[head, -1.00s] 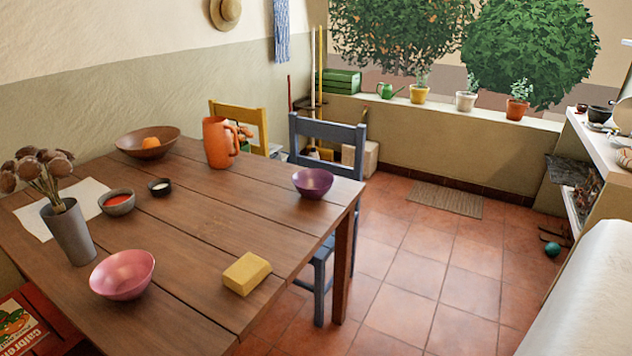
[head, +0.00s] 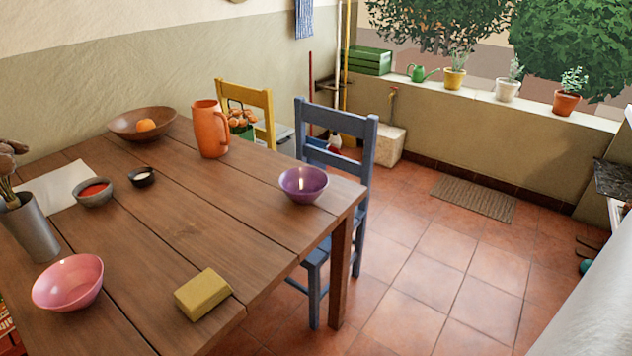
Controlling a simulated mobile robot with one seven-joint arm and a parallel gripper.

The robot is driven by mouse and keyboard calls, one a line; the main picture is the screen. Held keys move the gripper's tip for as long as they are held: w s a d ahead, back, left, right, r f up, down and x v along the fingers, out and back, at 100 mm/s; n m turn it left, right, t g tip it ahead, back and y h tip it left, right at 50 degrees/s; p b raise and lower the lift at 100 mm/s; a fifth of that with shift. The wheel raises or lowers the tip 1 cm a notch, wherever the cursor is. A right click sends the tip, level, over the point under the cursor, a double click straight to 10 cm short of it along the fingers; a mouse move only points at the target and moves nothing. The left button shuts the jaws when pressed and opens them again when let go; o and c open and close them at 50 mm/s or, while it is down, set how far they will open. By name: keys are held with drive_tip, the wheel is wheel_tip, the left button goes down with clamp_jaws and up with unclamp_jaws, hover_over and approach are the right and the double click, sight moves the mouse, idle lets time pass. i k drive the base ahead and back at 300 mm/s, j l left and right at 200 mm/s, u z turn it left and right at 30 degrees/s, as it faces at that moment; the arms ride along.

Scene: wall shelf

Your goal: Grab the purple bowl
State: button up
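The purple bowl (head: 303,186) stands upright near the far right corner of the wooden table (head: 190,215). It looks empty and nothing touches it. A similar pink bowl (head: 68,284) sits at the table's near left. My gripper is not in the head view, so its state does not show.
An orange jug (head: 209,130), a wooden bowl (head: 142,122) with an orange fruit and a yellow block (head: 202,294) stand on the table. A blue chair (head: 338,150) stands close behind the purple bowl. The tiled floor (head: 430,270) right of the table is clear.

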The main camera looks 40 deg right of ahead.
sight(303, 184)
drive_tip(key=i+l, duration=0.1)
drive_tip(key=l, duration=0.65)
drive_tip(key=i+l, duration=0.1)
drive_tip(key=l, duration=1.4)
drive_tip(key=i, duration=0.05)
